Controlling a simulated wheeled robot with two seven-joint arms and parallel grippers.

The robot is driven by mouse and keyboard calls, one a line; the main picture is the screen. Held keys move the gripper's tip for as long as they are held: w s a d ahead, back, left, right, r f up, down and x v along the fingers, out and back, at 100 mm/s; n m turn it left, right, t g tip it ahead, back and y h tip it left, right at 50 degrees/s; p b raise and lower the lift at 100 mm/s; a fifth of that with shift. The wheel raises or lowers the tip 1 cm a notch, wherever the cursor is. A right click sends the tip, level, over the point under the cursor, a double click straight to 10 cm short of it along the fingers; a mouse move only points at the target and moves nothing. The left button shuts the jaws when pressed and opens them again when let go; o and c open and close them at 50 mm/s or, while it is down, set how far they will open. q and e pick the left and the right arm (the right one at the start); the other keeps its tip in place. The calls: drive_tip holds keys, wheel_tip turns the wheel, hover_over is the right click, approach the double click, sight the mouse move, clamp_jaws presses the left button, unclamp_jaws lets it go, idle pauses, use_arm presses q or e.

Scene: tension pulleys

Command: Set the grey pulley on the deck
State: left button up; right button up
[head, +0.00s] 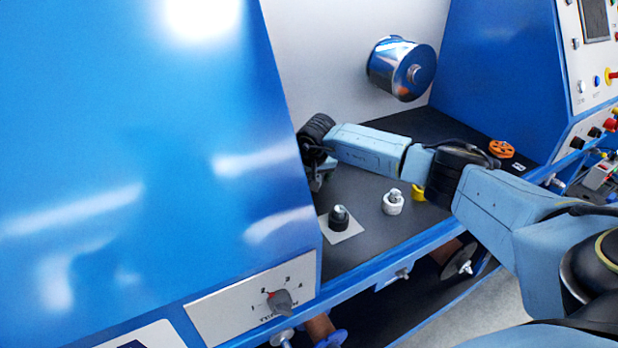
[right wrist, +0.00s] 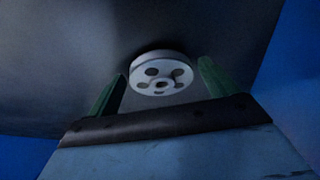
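The grey pulley (right wrist: 160,73) is a light disc with several holes and a central hub, seen in the right wrist view against a dark surface. My right gripper (right wrist: 162,68) is open, with one green finger on each side of the pulley and a visible gap to each. In the head view my right gripper (head: 317,172) is low over the far left of the dark deck (head: 375,255), partly hidden by the blue housing. The pulley is hidden there. I cannot tell whether it rests on the deck. My left gripper is not in view.
A black-topped post on a pale plate (head: 347,228), a white post (head: 393,203) and a yellow part (head: 418,194) stand along the front. An orange pulley (head: 501,149) lies at right. A shiny drum (head: 402,68) juts from the wall. The blue housing (head: 150,160) blocks the left.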

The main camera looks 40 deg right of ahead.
drive_tip(key=shift+o, duration=0.4)
drive_tip(key=shift+r, duration=0.1)
drive_tip(key=shift+r, duration=0.15)
drive_tip(key=p+v, duration=0.1)
drive_tip(key=v, duration=1.1)
drive_tip(key=shift+s, duration=0.1)
